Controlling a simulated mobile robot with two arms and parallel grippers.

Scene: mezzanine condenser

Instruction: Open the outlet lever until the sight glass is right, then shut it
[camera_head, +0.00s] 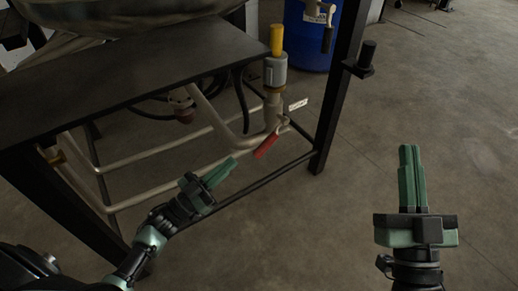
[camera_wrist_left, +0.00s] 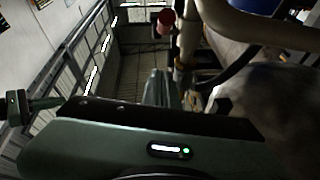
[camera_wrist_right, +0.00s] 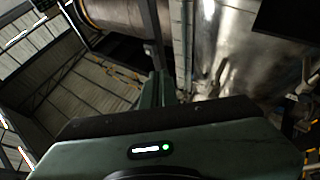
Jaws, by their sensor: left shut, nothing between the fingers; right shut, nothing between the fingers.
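A red lever (camera_head: 266,146) sits on the beige pipe under the dark bench and slants down to the left. Above it on the same pipe is a grey fitting (camera_head: 275,72) with a yellow cylinder (camera_head: 277,41) on top, possibly the sight glass; no level can be read in it. My left gripper (camera_head: 230,165) is shut and empty, just left of and below the red lever, apart from it in the picture. Its fingers also show in the left wrist view (camera_wrist_left: 160,88). My right gripper (camera_head: 410,150) is shut and empty over open floor at the right.
The dark bench (camera_head: 130,65) has a black leg (camera_head: 338,90) right of the lever and a low rail. A small white tag (camera_head: 298,105) is by the pipe. A blue drum (camera_head: 305,45) stands behind. The floor at right is clear.

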